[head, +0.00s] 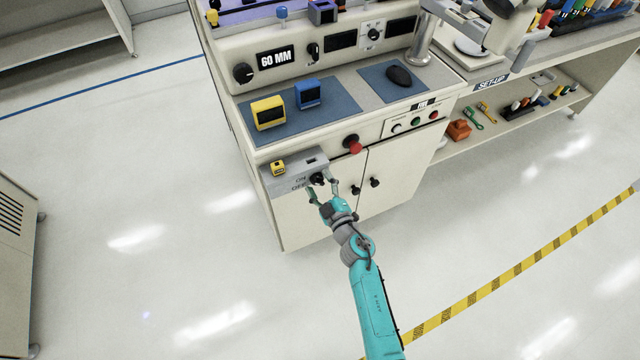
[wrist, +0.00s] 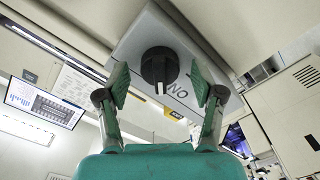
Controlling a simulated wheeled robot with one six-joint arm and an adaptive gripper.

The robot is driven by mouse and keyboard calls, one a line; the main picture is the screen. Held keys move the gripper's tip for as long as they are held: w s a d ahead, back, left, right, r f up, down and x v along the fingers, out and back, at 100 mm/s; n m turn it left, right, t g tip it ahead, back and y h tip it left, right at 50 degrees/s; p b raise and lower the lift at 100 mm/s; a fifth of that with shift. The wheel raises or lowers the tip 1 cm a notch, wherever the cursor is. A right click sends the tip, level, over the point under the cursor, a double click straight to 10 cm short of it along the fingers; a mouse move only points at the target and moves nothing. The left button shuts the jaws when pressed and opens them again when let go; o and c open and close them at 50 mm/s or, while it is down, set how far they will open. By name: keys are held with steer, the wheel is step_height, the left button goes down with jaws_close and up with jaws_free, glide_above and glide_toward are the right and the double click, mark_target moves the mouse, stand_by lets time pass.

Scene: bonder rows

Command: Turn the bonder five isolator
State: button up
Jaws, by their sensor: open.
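The isolator is a grey box (head: 284,180) on the front of the bonder cabinet, marked ON and OFF. Its black rotary knob (head: 317,179) faces out. In the wrist view the black knob (wrist: 159,68) sits ahead between my fingers, with its pointer bar and part of the lettering ON beside it. My gripper (head: 322,188) is at the knob in the head view. In the wrist view my gripper (wrist: 162,90) is open, one finger on each side of the knob, with gaps between the pads and the knob. Whether the box is bonder five's is not readable.
A red button (head: 352,144) sticks out to the right above the box. Black cabdoor handles (head: 375,182) are further right. A small yellow item (head: 278,167) sits on the box top. Blue mats (head: 300,112) with yellow and blue blocks lie on the worktop. The floor around is clear.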

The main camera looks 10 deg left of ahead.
steer(key=v, duration=1.2)
stand_by(0.3)
steer(key=s+d+r+m+t+h, duration=0.1)
steer(key=s+d+m+h, duration=0.2)
steer(key=s, duration=0.4)
steer(key=s+d+r+m, duration=0.1)
steer(key=s+d+m, duration=0.1)
steer(key=s+d, duration=0.5)
steer(key=s+d+r+m+t+h, duration=0.1)
steer(key=s+d+m+h, duration=0.15)
steer(key=s, duration=0.55)
steer(key=s+d+r+m+h, duration=0.1)
steer(key=s+d+r+m, duration=0.1)
steer(key=s+r, duration=0.2)
steer(key=s+d+r+m+g+h, duration=0.1)
steer(key=s+d+r+m+h, duration=0.1)
steer(key=s, duration=0.5)
steer(key=s+d+r+m+g+h, duration=0.1)
steer(key=s+d+r+m, duration=0.2)
steer(key=s+r+m, duration=0.1)
steer(key=s+r, duration=0.1)
steer(key=s, duration=0.1)
steer(key=shift+s+d+r, duration=0.3)
steer(key=shift+r, duration=0.05)
